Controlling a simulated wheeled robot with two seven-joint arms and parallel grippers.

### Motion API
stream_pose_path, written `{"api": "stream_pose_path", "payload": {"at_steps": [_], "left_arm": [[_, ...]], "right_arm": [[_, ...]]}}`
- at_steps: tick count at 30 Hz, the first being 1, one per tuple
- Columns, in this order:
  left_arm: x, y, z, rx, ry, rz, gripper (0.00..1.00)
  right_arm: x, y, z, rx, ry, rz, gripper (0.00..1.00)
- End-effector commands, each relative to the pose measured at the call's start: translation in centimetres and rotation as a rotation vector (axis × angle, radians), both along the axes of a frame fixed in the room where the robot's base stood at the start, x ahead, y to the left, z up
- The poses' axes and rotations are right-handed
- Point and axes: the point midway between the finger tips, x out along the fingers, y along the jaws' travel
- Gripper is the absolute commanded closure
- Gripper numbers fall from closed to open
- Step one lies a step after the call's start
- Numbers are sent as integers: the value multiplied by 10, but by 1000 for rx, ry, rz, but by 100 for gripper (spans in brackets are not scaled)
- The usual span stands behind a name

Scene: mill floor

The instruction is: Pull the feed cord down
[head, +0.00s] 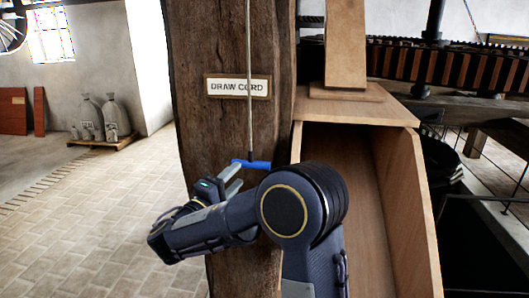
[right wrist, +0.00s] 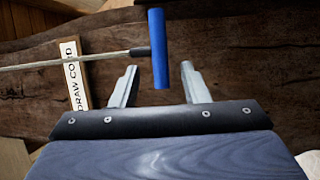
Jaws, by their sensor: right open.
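The feed cord (head: 249,70) hangs straight down in front of a dark wooden post. A blue bar handle (head: 258,165) is fixed across its lower end. In the right wrist view the cord (right wrist: 100,57) runs in from the left to the blue handle (right wrist: 158,40). My right gripper (head: 236,174) is open at the left end of the handle. In the right wrist view one end of the handle shows between the two spread fingers of the right gripper (right wrist: 159,68), with gaps on both sides. My left gripper is not in view.
A "DRAW CORD" sign (head: 238,86) is on the wooden post (head: 205,130) close behind the cord. A wooden chute (head: 355,190) stands right of the post, with dark machinery (head: 450,62) beyond. Sacks (head: 102,115) stand far left. The tiled floor (head: 90,220) at left is clear.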

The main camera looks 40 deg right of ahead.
Motion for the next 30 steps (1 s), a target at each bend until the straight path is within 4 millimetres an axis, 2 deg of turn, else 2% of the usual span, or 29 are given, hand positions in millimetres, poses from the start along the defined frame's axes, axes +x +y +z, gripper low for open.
{"api": "stream_pose_path", "payload": {"at_steps": [5,12,18,29,30], "left_arm": [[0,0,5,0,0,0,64],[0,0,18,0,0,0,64],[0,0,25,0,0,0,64],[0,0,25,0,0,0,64],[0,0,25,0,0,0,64]], "right_arm": [[3,-9,4,-1,-1,-1,59],[12,-47,12,0,-1,-4,59],[19,-69,15,-1,-1,-2,59],[21,-74,14,-1,-1,1,59],[21,-74,14,-1,-1,1,64]]}}
